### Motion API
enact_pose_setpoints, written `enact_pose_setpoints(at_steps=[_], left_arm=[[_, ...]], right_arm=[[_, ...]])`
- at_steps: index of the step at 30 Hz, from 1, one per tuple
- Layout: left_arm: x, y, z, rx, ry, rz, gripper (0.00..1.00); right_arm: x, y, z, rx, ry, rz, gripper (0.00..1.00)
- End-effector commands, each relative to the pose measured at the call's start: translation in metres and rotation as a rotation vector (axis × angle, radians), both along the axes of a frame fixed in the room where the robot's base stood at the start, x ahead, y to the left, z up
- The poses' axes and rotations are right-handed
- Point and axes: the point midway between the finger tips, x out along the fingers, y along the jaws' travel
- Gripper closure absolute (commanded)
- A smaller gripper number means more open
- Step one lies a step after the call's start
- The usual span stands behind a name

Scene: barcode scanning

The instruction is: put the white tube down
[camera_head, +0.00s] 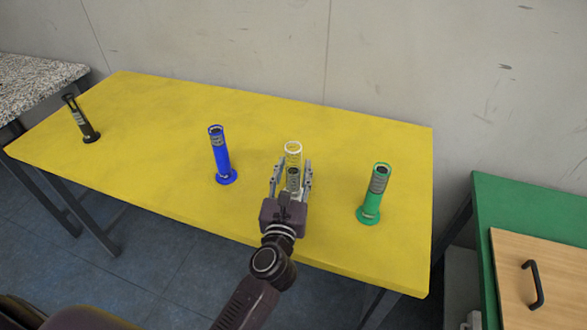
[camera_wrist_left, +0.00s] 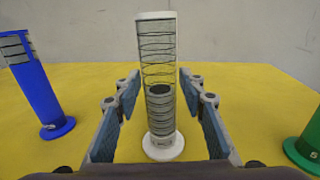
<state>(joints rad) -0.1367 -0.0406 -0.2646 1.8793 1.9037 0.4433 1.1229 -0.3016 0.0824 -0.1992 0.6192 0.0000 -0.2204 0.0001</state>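The white tube (camera_head: 293,151) is upright on the right half of the yellow table, a clear ringed cylinder with a dark-topped inner part. In the left wrist view the white tube (camera_wrist_left: 158,50) shows its round white base, which appears to rest on the table. My left gripper (camera_head: 292,171) has its fingers on either side of the tube. The left wrist view shows the left gripper (camera_wrist_left: 160,95) open, with narrow gaps between its pads and the tube. In the head view the gripper hides the tube's base. My right gripper is not in view.
A blue tube (camera_head: 220,155) stands left of the white one, and a green tube (camera_head: 374,193) stands to its right. A black tube (camera_head: 81,118) is at the far left of the yellow table (camera_head: 150,125). A green surface with a wooden panel (camera_head: 540,285) is at right.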

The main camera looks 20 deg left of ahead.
Motion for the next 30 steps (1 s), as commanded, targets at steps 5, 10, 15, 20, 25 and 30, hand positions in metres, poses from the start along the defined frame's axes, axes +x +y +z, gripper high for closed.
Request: enact_pose_setpoints(at_steps=[5, 10, 15, 20, 25, 30], left_arm=[[0.000, 0.000, 0.000, 0.000, 0.000, 0.000, 0.57], [0.000, 0.000, 0.003, 0.000, 0.000, 0.000, 0.57], [-0.016, -0.003, 0.001, 0.000, 0.003, 0.000, 0.57], [-0.048, -0.008, -0.001, -0.001, 0.004, 0.000, 0.57], [-0.082, -0.013, 0.000, -0.001, 0.002, 0.000, 0.57], [-0.106, -0.017, 0.001, 0.000, 0.002, 0.000, 0.57]], right_arm=[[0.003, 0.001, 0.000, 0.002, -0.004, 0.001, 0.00], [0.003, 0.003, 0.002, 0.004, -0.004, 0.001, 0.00], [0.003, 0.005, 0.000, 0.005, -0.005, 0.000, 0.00], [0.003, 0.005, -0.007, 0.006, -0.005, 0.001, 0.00], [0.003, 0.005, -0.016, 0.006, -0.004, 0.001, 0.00], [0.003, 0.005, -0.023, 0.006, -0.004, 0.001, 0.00]])
